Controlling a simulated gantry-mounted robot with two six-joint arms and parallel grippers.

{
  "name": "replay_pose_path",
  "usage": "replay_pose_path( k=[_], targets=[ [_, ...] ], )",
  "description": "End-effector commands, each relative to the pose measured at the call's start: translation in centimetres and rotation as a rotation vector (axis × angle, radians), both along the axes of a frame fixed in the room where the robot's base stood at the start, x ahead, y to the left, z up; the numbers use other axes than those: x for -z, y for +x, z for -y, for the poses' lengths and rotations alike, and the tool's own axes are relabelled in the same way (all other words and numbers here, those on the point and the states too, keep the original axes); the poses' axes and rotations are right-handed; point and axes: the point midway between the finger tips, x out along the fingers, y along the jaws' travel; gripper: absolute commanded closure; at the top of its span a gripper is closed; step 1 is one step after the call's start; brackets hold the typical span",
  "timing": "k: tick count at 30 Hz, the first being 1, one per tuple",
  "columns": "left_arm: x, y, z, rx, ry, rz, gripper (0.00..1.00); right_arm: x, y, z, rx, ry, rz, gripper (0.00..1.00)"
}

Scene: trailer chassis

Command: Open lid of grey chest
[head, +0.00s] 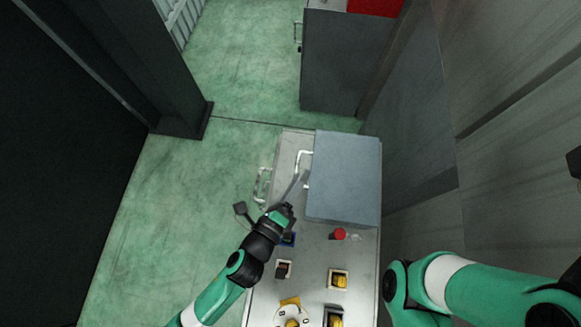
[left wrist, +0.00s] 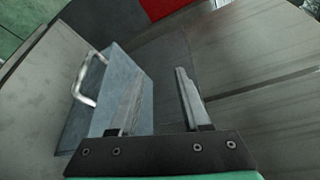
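The grey chest (head: 343,175) is a blue-grey box on the far right part of a metal console, and its top looks flat and closed. A pale bar handle (head: 301,166) is on its left side. My left gripper (head: 300,182) is just left of the chest, near the handle's near end. The wrist view shows its two fingers (left wrist: 160,78) apart with nothing held between them. The left finger overlaps the chest in view; contact cannot be told. My right gripper is out of view.
The console (head: 290,150) carries a red button (head: 339,233), yellow switches (head: 338,280) and a dial (head: 290,318) nearer me. A grey cabinet (head: 335,60) stands beyond it. A grey wall (head: 425,120) rises to the right. Green floor (head: 190,210) is clear on the left.

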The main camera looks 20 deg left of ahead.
Motion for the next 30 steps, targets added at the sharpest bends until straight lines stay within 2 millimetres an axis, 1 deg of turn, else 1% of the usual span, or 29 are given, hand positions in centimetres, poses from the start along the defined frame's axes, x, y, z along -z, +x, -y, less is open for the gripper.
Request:
replay_pose_path(
  k=[9, 12, 21, 24, 30],
  targets=[
    [-0.3, -2.6, -0.6, 0.0, 0.0, -0.002, 0.53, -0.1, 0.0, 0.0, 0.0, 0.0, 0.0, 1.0],
    [-0.4, -3.1, -0.8, 0.0, 0.0, -0.001, 0.53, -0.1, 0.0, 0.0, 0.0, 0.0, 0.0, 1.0],
    [-0.5, -3.3, -0.9, -0.001, -0.001, -0.001, 0.53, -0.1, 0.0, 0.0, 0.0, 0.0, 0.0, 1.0],
    [-0.6, -3.3, -0.9, -0.002, 0.001, -0.001, 0.53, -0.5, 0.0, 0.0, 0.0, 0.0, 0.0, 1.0],
    [-0.5, -3.3, -0.9, -0.001, 0.0, 0.0, 0.53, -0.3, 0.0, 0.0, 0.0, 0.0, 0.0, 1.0]
  ],
)
